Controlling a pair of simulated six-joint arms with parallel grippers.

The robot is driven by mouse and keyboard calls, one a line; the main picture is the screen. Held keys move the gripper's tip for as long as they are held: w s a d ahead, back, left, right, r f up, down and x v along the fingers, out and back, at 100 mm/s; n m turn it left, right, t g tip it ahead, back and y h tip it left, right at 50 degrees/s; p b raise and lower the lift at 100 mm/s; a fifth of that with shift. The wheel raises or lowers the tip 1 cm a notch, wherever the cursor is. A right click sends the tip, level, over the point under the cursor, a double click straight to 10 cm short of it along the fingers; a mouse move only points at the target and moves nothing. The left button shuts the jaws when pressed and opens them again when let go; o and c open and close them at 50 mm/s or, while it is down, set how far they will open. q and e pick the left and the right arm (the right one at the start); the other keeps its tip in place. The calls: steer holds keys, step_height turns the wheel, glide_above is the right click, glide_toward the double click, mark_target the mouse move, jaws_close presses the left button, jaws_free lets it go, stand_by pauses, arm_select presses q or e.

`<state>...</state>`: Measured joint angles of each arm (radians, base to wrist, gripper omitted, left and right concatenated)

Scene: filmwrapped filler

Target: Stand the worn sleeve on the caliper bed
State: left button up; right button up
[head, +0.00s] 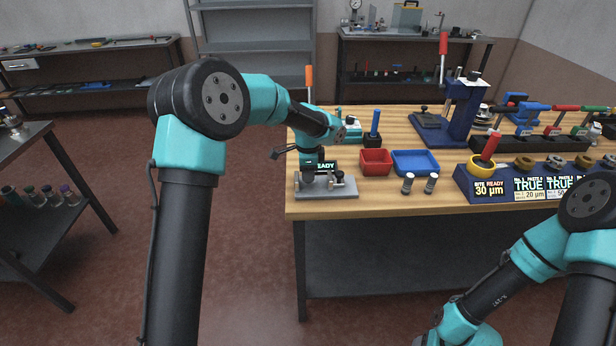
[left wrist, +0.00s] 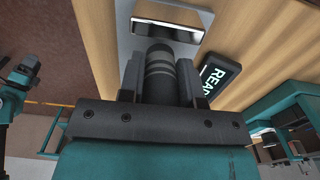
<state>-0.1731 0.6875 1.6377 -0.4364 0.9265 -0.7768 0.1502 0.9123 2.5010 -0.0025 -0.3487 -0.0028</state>
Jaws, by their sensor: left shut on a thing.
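The caliper bed (head: 345,188) is a grey plate with a small dark knob at the front left of the wooden bench. My left gripper (head: 311,176) is over its left part, pointing down. In the left wrist view the worn sleeve (left wrist: 160,72), a dark grey cylinder with paler bands, is between the two fingers, and the gripper is shut on it. The bed's bright metal block (left wrist: 168,22) lies just beyond the sleeve. I cannot tell whether the sleeve touches the bed. A READY display (left wrist: 214,78) stands beside it. My right gripper is outside the frames.
A red bin (head: 376,162) and a blue tray (head: 415,163) are right of the bed. Two small banded cylinders (head: 408,184) stand in front of the tray. A blue gauge stand (head: 490,188) with labels is farther right. A blue press (head: 462,105) stands behind.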

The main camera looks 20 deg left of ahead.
arm_select(q)
steer(key=shift+f, duration=0.95)
steer(key=shift+f, duration=0.15)
steer(key=o, duration=0.9)
step_height(320, 180, up, 12)
steer(key=shift+r, duration=0.2)
